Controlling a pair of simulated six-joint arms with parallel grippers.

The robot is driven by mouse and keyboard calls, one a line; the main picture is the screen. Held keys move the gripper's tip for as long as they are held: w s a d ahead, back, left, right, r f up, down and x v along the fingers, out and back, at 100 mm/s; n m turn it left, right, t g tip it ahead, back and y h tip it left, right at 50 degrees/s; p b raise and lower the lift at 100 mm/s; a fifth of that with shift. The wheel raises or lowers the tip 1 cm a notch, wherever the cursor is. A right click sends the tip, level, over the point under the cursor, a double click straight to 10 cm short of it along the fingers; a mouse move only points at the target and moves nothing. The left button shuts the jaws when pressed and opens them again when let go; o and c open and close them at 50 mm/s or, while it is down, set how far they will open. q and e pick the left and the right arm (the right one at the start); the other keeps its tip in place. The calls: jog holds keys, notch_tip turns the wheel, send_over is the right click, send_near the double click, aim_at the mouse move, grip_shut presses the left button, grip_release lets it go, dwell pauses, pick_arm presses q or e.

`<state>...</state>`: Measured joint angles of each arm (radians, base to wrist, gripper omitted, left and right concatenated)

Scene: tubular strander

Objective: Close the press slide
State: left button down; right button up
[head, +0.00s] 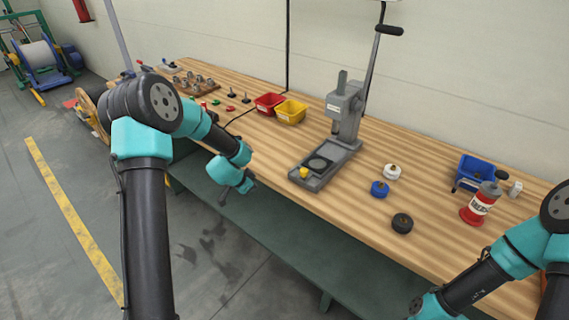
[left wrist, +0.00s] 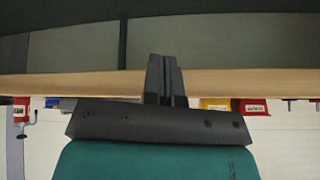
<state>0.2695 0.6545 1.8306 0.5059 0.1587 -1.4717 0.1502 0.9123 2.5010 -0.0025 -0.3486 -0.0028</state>
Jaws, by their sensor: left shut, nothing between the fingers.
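A grey arbor press (head: 346,108) stands upright on the wooden bench. It has a long lever with a black handle (head: 389,30). The press slide (head: 318,182) extends from the press base toward the bench's front edge. A round dark disc (head: 318,164) lies on it, and a yellow knob (head: 304,172) is at its front left. My left gripper (head: 223,198) hangs in front of the bench edge, left of the slide and apart from it. The left wrist view shows its dark fingers (left wrist: 165,78) together and empty. My right arm comes in at lower right; its gripper is outside the frame.
A red bin (head: 268,104) and a yellow bin (head: 291,112) stand left of the press. White, blue and black round parts lie to its right, near a red bottle (head: 480,204) and a blue bin (head: 476,172). Open floor lies left of the bench.

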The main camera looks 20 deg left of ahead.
aim_at(314, 165)
pick_arm(q)
jog(key=w+d+r+m+g+h, duration=0.1)
jog(key=w+d+r+m, duration=0.2)
jog(key=d+r+m, duration=0.2)
jog(key=w+d+r+m+g+h, duration=0.1)
jog(key=w+d+r+m+h, duration=0.1)
jog(key=r+m, duration=0.6)
notch_tip(314, 165, up, 4)
jog(key=w+d, duration=0.1)
jog(key=d, duration=0.1)
jog(key=shift+d+f, duration=0.2)
jog(key=shift+d, duration=0.2)
jog(key=shift+w+f, duration=0.1)
jog(key=x, duration=0.9)
jog(key=shift+d+f, duration=0.3)
jog(key=shift+d, duration=0.05)
jog(key=shift+w, duration=0.15)
